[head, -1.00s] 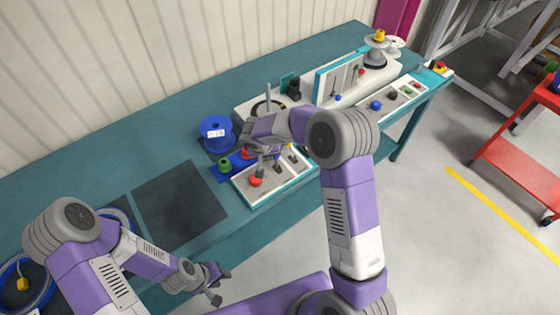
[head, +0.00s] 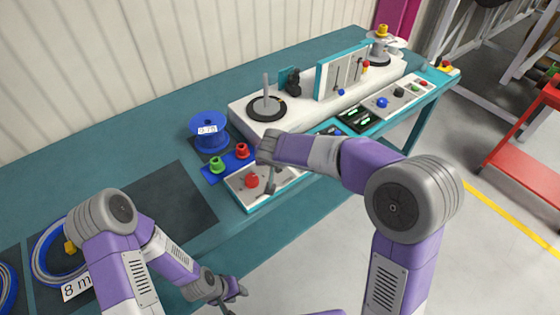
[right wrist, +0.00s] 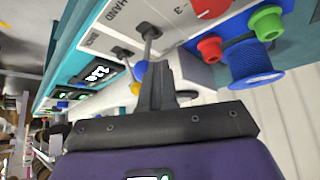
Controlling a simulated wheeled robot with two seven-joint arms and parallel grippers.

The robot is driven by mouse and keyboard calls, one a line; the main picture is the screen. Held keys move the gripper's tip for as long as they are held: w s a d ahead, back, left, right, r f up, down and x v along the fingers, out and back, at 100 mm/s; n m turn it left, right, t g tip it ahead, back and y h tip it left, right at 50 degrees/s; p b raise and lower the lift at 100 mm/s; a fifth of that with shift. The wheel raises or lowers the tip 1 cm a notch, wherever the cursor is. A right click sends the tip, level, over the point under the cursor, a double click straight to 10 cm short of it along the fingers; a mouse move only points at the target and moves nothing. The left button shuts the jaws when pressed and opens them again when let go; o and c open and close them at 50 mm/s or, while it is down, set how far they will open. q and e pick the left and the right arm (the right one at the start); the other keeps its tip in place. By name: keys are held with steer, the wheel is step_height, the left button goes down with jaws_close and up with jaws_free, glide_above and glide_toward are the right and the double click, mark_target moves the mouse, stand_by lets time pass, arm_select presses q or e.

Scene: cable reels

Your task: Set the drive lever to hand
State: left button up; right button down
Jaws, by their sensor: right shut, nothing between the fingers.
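The white control panel (head: 240,187) with the red knob (head: 251,181) stands at the table's front edge. My right gripper (head: 271,190) is over this panel, right of the red knob. Its fingers (right wrist: 156,65) are shut and empty, close to the lever by HAND; contact is unclear. My left gripper (head: 236,300) is open and empty, low in front of the table.
A blue reel (head: 209,132) stands behind green (head: 216,165) and red (head: 242,151) pieces on a blue base. A white machine (head: 240,119) with a spindle stands behind the panel. Dark displays (head: 355,118) and another button panel (head: 392,102) lie to the right. A dark mat (head: 170,205) lies left.

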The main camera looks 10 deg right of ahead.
steer(key=shift+r+p, duration=0.35)
steer(key=shift+r, duration=0.5)
steer(key=shift+a, duration=0.1)
steer(key=s+a+r, duration=0.1)
steer(key=s+r, duration=0.2)
steer(key=r, duration=0.1)
steer(key=s+a+r+p, duration=0.1)
steer(key=s+a+r, duration=0.1)
steer(key=r, duration=0.3)
steer(key=shift+s+a+r, duration=0.2)
steer(key=shift+s+a, duration=0.05)
steer(key=shift+s, duration=0.45)
